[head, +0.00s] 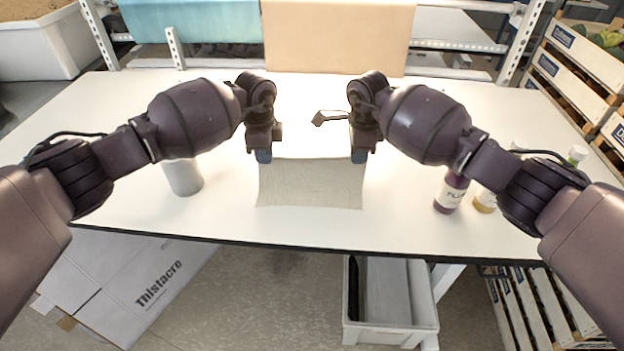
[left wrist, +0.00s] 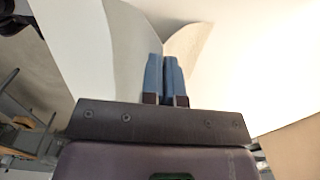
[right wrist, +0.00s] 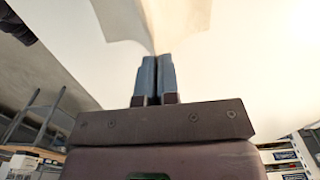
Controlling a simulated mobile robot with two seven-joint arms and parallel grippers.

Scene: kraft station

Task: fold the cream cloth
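The cream cloth (head: 311,186) lies near the front of the white table, between and in front of my two grippers. My left gripper (head: 263,157) points down at its far left corner. My right gripper (head: 358,157) points down at its far right corner. In the left wrist view the blue fingers (left wrist: 166,78) are closed together, with the cloth (left wrist: 184,45) running to their tips. In the right wrist view the fingers (right wrist: 156,78) are also closed, with the cloth (right wrist: 172,20) meeting their tips. The exact grip between the fingers is hidden.
A grey cylinder (head: 184,178) stands left of the cloth. A purple bottle (head: 450,192) and a yellowish bottle (head: 485,201) stand to the right, partly behind my arm. A small metallic item (head: 328,118) shows between the grippers. The table's front edge is close to the cloth.

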